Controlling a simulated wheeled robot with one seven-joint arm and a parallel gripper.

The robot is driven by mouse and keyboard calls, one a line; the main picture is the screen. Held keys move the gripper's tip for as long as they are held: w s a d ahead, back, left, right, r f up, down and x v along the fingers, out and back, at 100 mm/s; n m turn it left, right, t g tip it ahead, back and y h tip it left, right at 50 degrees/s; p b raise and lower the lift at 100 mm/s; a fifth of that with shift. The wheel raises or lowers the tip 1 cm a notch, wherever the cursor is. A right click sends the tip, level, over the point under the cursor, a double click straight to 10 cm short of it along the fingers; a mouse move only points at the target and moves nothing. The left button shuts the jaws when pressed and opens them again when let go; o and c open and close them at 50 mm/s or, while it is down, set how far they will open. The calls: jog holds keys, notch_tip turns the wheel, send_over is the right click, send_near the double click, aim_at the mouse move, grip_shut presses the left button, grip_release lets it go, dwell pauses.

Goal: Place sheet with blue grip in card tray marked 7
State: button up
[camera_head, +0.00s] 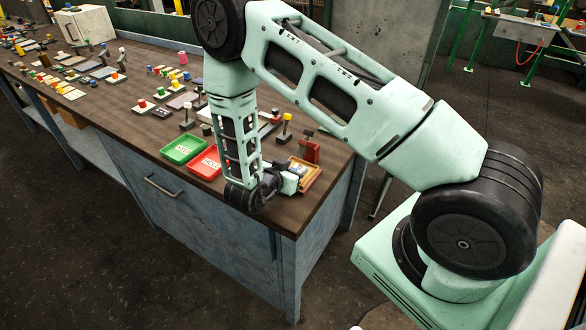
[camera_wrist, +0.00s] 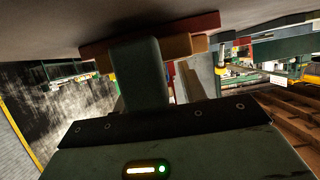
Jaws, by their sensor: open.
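My gripper (camera_head: 291,183) is low at the right front corner of the bench, over the near edge of a small wooden-orange tray (camera_head: 314,178). A small pale and bluish item (camera_head: 298,168) shows at that tray, partly hidden by my gripper; I cannot tell if it is a sheet with a blue grip. No number 7 is readable. In the wrist view one broad grey-green finger (camera_wrist: 145,75) stands before a red part (camera_wrist: 205,20) and a tan block (camera_wrist: 180,46). Nothing is clearly seen between the fingers, and the gripper is open.
A green tray (camera_head: 184,149) and a red tray (camera_head: 206,163) with white lettering lie left of my arm. A red stand (camera_head: 310,149) is behind the wooden tray. Many small pieces with coloured grips fill the bench (camera_head: 120,125) to the left. A pale box (camera_head: 84,25) stands far back.

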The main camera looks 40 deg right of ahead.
jog(key=shift+r, duration=0.3)
jog(key=b+v, duration=0.3)
jog(key=v, duration=0.9)
jog(key=w+a+r+n+t+y, duration=0.2)
jog(key=a+n+y, duration=0.1)
jog(key=a+y, duration=0.3)
jog(key=w+a+r+n+t+y, duration=0.1)
jog(key=w+a+r+n+y, duration=0.15)
jog(key=a+y, duration=0.45)
jog(key=s+a+r+n+g+y, duration=0.1)
jog(key=s+a+r+n, duration=0.1)
jog(key=s+a+n, duration=0.15)
jog(key=s+a+r+n+y, duration=0.2)
jog(key=a+r, duration=0.1)
jog(key=a, duration=0.2)
jog(key=s+a+r+n+g+y, duration=0.1)
jog(key=s+r+n+g, duration=0.3)
jog(key=s, duration=0.5)
jog(key=s+d+r+n+g+h, duration=0.1)
jog(key=s+d+n+g+h, duration=0.1)
jog(key=s+d+n, duration=0.4)
jog(key=s+d+h, duration=0.1)
jog(key=s+d, duration=0.1)
jog(key=s, duration=0.2)
jog(key=shift+s+d+n+g+h, duration=0.25)
jog(key=shift+n+g+h, duration=0.05)
jog(key=shift+n+h, duration=0.1)
jog(key=shift+r, duration=0.1)
